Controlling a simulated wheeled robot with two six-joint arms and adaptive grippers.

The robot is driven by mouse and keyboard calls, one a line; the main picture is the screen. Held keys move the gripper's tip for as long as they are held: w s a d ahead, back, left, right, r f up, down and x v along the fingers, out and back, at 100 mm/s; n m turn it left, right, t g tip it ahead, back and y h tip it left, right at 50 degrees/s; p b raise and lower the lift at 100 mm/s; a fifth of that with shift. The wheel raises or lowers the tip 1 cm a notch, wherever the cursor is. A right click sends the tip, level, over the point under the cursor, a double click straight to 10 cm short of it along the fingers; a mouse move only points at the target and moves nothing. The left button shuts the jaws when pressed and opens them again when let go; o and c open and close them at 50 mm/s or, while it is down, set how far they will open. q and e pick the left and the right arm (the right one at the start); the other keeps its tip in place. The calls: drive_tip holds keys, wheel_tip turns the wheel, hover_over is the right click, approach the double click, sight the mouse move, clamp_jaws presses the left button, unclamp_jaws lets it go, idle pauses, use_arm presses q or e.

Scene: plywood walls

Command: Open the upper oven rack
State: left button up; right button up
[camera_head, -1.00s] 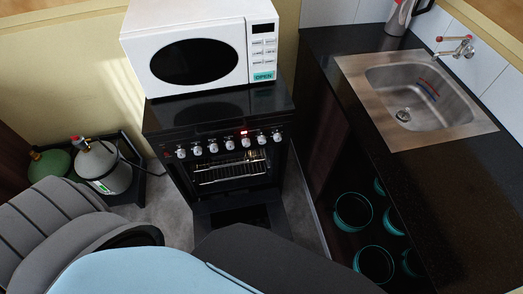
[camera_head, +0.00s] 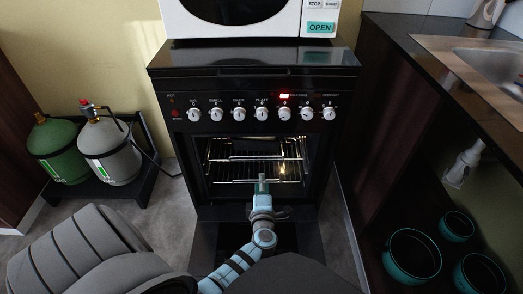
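The black oven (camera_head: 190,90) has its cavity open and lit, and its door (camera_head: 207,240) is lowered at the front. The upper oven rack (camera_head: 230,158) is a wire shelf across the cavity and appears pushed in. A lower rack (camera_head: 225,183) sits below it. My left gripper (camera_head: 262,180) points at the oven opening, in front of the racks and below the upper rack's front bar in the picture. It is small and seen from behind, so I cannot tell whether its fingers are open or touch anything. My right gripper is not in view.
A white microwave (camera_head: 240,20) stands on the oven. Green (camera_head: 58,150) and grey (camera_head: 108,150) gas bottles stand at the left. A dark counter with a sink (camera_head: 470,60) and a lower shelf with several pots (camera_head: 412,256) flank the right.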

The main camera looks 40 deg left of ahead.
use_arm(q)
drive_tip(key=b, duration=0.3)
approach(261, 157)
drive_tip(key=x, duration=0.2)
drive_tip(key=shift+b+x, duration=1.8)
drive_tip(key=shift+x, duration=1.35)
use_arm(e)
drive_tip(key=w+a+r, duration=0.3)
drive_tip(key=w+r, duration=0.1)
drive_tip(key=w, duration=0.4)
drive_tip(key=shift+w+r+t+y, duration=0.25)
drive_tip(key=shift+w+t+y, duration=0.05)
use_arm(q)
clamp_jaws()
